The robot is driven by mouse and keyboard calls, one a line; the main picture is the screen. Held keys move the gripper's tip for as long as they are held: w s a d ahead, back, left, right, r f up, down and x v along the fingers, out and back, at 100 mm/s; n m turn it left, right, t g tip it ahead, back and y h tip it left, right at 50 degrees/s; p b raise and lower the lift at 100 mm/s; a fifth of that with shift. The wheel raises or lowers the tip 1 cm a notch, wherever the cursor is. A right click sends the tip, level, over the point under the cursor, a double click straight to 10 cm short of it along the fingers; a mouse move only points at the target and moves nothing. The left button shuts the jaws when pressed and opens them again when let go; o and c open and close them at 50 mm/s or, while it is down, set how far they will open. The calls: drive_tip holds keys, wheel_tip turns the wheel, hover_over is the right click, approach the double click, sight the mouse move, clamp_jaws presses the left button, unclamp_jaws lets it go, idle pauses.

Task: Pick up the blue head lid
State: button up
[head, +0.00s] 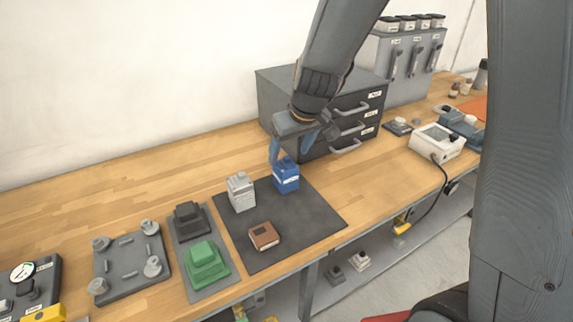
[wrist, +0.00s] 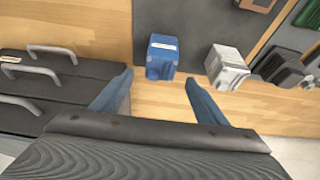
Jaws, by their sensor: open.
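The blue head lid (head: 286,176) is a small blue block with a white label, on the dark mat (head: 318,222) near its back right part. It also shows in the wrist view (wrist: 161,58), at the top middle. My gripper (head: 290,155) is open and empty, above and behind the lid in the head view. In the wrist view its two blue fingers (wrist: 155,85) are spread apart, and the lid lies just beyond their tips. I cannot tell whether a finger touches it.
A grey block (head: 241,192) and a brown block (head: 264,236) share the mat. A dark drawer cabinet (head: 275,105) stands close behind my gripper. Left of the mat, a grey tray (head: 217,283) holds a green piece (head: 207,261) and a black piece (head: 191,218).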

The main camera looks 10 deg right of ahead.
sight(286, 164)
drive_tip(key=shift+x, duration=2.4)
drive_tip(key=shift+s, duration=0.15)
drive_tip(key=c, duration=1.2)
